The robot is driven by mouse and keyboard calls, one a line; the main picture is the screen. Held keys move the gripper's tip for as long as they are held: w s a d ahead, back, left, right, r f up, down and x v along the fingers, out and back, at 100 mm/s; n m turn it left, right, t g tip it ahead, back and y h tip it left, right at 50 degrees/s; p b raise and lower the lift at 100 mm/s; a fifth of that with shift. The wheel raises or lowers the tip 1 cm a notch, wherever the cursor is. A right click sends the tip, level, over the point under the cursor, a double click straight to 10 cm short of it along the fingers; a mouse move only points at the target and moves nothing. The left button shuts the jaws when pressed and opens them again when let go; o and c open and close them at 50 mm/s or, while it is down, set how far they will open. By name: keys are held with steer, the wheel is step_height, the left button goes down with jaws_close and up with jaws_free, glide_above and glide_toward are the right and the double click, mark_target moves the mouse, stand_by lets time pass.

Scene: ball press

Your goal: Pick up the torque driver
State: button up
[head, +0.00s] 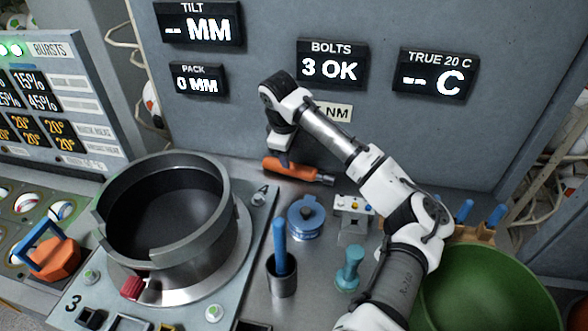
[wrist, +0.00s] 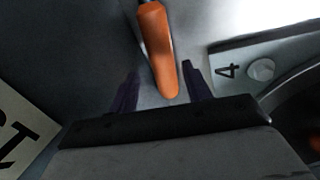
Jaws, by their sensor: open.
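The torque driver (head: 290,169) has an orange handle and a dark metal shaft pointing right. It lies on the grey bench at the foot of the back panel. My gripper (head: 283,158) is above the left part of the handle in the head view. In the wrist view the orange handle (wrist: 159,55) runs between the two dark fingers of my open gripper (wrist: 163,80), with a gap on each side. I cannot tell how far above the handle the fingertips are.
A large dark cylinder (head: 120,200) on a plate stands at left. A blue-lidded pot (head: 306,217), a cup (head: 282,278) with a blue-handled tool, a teal stamp-like piece (head: 349,270) and a green bowl (head: 487,290) stand in front. The panel (head: 400,125) rises close behind.

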mark_target(293, 165)
steer(key=shift+x, duration=3.15)
steer(key=shift+s+d, duration=0.1)
steer(key=shift+d, duration=0.1)
steer(key=shift+c, duration=0.3)
steer(key=c, duration=1)
steer(key=shift+r, duration=0.1)
jaws_close()
steer(key=shift+r, duration=0.15)
